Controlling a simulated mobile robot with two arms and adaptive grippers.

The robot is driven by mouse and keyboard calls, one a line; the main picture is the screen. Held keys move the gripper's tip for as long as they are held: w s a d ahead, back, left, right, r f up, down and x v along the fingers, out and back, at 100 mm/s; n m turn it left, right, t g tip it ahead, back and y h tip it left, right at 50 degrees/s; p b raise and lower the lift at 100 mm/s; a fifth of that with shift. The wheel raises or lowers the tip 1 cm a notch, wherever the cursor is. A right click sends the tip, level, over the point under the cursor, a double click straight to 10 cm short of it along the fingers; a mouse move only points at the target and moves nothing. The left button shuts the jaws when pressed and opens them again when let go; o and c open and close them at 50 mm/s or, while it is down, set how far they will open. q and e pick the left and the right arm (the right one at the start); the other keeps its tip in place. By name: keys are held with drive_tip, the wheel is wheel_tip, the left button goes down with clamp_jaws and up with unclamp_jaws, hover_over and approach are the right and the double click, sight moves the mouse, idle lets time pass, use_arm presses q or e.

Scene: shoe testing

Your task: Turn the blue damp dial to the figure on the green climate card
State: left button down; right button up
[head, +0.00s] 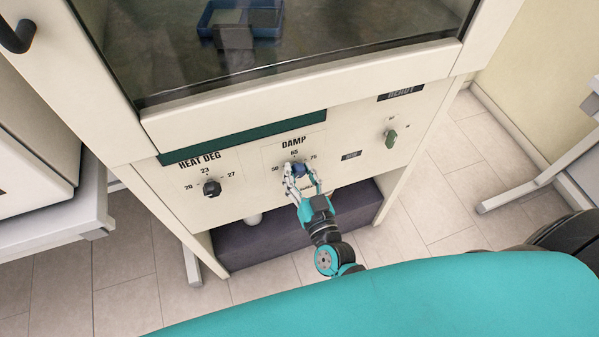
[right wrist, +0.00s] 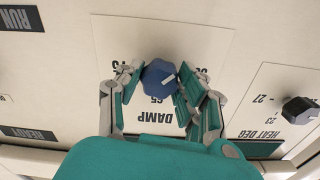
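The blue damp dial (head: 299,170) sits on the cream panel under the word DAMP, with 50, 65 and 75 around it. In the right wrist view, which shows the panel upside down, the dial (right wrist: 157,74) has a white mark that points roughly toward the 50 side. No readable climate card shows. My left gripper is out of view.
A black HEAT DEG dial (head: 211,188) is left of the damp dial. A dark green strip (head: 245,137) runs above the dials. A blue tray (head: 240,18) shows behind the glass. A dark box (head: 262,243) lies below.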

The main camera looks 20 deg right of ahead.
drive_tip(key=c, duration=0.6)
drive_tip(key=shift+m, duration=0.4)
drive_tip(key=m, duration=0.2)
drive_tip(key=shift+m+p, duration=0.4)
drive_tip(key=m, duration=0.3)
drive_tip(key=shift+m, duration=0.4)
drive_tip(key=m, duration=0.5)
drive_tip(key=m+b, duration=0.1)
drive_tip(key=m, duration=0.4)
drive_tip(key=shift+m, duration=0.3)
